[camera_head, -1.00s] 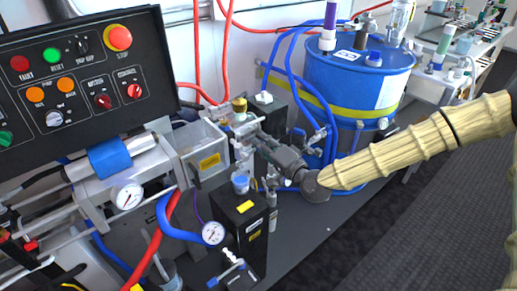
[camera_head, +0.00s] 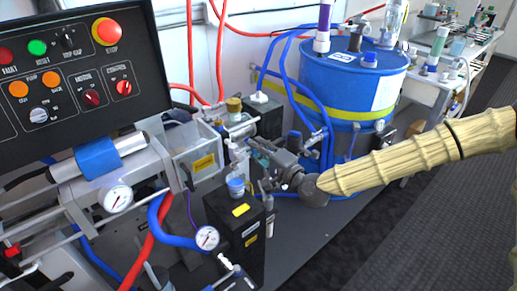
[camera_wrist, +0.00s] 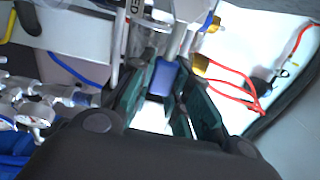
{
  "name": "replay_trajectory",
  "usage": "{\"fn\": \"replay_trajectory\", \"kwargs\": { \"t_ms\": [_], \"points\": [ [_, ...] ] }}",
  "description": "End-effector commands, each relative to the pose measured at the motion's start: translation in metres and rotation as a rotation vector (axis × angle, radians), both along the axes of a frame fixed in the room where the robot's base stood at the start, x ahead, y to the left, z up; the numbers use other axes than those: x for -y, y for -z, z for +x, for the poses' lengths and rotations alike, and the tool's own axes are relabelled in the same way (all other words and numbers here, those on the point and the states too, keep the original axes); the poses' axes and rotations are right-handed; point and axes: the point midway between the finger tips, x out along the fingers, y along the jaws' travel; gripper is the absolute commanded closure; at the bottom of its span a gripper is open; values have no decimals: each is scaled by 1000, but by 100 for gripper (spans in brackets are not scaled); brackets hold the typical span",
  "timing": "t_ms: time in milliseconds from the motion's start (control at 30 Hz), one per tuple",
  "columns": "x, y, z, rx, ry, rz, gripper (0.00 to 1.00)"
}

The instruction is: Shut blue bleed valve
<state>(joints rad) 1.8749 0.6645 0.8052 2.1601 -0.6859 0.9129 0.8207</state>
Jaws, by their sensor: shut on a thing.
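My gripper (camera_head: 258,148) reaches in from the right, at the valves and fittings beside the clear box. In the wrist view its dark green fingers stand on either side of a small blue block, which looks like the blue bleed valve's handle (camera_wrist: 164,77). The gripper is shut on it. In the head view my fingers and the crowded fittings hide this handle, so its angle cannot be told there.
A blue drum (camera_head: 345,85) with hoses stands behind my gripper. A black control panel (camera_head: 75,60) is at upper left. A black box with a blue cap (camera_head: 236,187) and a pressure gauge (camera_head: 207,238) stand close in front. The bench is bare at lower right of the box.

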Motion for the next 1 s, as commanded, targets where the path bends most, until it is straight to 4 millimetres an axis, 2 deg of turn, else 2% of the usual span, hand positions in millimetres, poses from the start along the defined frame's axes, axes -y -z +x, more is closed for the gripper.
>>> {"fn": "replay_trajectory", "kwargs": {
  "t_ms": [100, 133, 233, 267, 667, 1000],
  "points": [
    [2, 2, 0, -4, 3, 0, 100],
    [1, 2, 0, -4, 3, 0, 80],
    [1, 2, 0, -4, 2, 0, 62],
    [1, 2, 0, -3, 2, -1, 59],
    [3, 1, -3, -1, 0, -1, 59],
    [35, 1, -39, -1, 2, 0, 59]
  ]
}}
